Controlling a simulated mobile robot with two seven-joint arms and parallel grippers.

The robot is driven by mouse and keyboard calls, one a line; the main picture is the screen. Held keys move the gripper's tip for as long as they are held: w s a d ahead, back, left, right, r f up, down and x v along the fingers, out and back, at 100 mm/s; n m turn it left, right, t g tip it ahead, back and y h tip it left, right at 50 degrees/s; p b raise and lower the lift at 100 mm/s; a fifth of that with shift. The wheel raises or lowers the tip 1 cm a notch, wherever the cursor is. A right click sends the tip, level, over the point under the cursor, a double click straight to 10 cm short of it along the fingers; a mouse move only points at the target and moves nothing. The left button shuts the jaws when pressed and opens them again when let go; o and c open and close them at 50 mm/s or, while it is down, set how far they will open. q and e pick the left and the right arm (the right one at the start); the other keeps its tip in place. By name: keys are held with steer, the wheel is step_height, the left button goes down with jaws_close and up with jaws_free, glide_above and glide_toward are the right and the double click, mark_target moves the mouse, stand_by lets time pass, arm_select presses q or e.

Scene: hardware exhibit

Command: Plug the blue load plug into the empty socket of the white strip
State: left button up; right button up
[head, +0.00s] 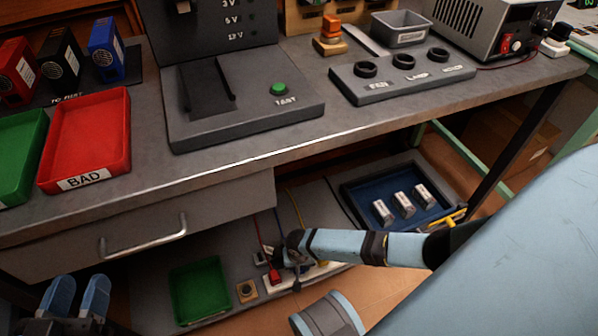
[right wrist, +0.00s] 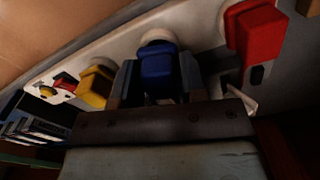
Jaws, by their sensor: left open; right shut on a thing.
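The white strip (head: 318,270) lies on the low shelf under the bench, partly hidden by my right arm. In the right wrist view the strip (right wrist: 203,32) runs diagonally, with a red plug (right wrist: 254,32) and a yellow plug (right wrist: 95,87) on it. The blue load plug (right wrist: 156,66) is between the fingers of my right gripper (right wrist: 157,80), which is shut on it. The plug is right at the strip, in front of a round white part; I cannot tell how deep it sits. My left gripper (head: 78,297) is open and empty at the lower left.
A green tray (head: 200,290) lies on the shelf left of the strip. A blue-lined tray (head: 372,190) with several small boxes stands right. Cables run behind the strip. The bench's drawer (head: 150,235) and front edge overhang the shelf.

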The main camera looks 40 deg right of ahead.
steer(key=shift+f, duration=0.45)
stand_by(1.1)
steer(key=o, duration=1.5)
